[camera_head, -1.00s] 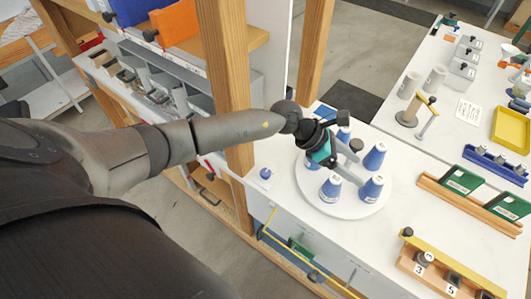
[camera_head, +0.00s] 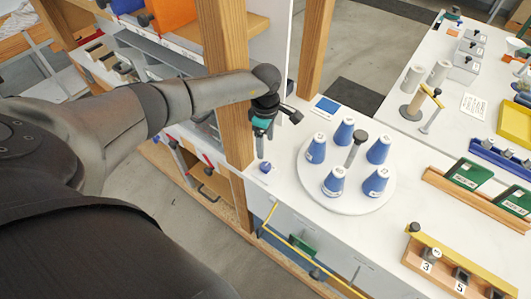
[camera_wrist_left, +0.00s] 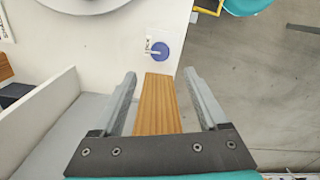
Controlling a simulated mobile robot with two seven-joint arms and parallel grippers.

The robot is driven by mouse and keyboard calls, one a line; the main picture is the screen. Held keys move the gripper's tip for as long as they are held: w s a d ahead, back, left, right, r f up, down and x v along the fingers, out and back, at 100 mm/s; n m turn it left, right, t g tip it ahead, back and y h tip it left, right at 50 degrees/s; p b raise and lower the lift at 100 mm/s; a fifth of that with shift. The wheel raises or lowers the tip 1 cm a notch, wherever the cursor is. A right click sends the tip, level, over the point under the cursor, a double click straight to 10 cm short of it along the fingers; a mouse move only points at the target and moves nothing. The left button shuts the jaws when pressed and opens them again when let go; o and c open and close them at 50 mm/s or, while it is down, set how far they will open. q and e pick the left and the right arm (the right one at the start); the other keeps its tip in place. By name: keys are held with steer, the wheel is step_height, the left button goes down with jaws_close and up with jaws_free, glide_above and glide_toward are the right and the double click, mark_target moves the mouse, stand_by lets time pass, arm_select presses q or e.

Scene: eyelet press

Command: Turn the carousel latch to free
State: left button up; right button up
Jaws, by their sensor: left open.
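The carousel is a round white turntable (camera_head: 375,203) with several blue cones (camera_head: 377,180) around a grey centre post (camera_head: 356,148). A small round blue knob (camera_head: 265,168), which looks like the latch, sits on the white bench near its left edge, left of the carousel. In the left wrist view the blue knob (camera_wrist_left: 161,52) has a pale bar across it and a small label beside it. My left gripper (camera_head: 260,152) points down near the knob. In its wrist view the open fingers (camera_wrist_left: 160,74) are empty, with the knob beyond their tips. My right gripper is out of view.
A wooden post (camera_head: 232,90) stands close to my left gripper; it also shows between the fingers in the wrist view (camera_wrist_left: 157,108). A yellow rail (camera_head: 285,235) runs along the bench's front.

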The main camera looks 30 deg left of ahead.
mark_target(266, 165)
arm_select(q)
step_height(266, 165, down, 10)
steer(key=b, duration=0.7)
jaws_close()
stand_by(0.5)
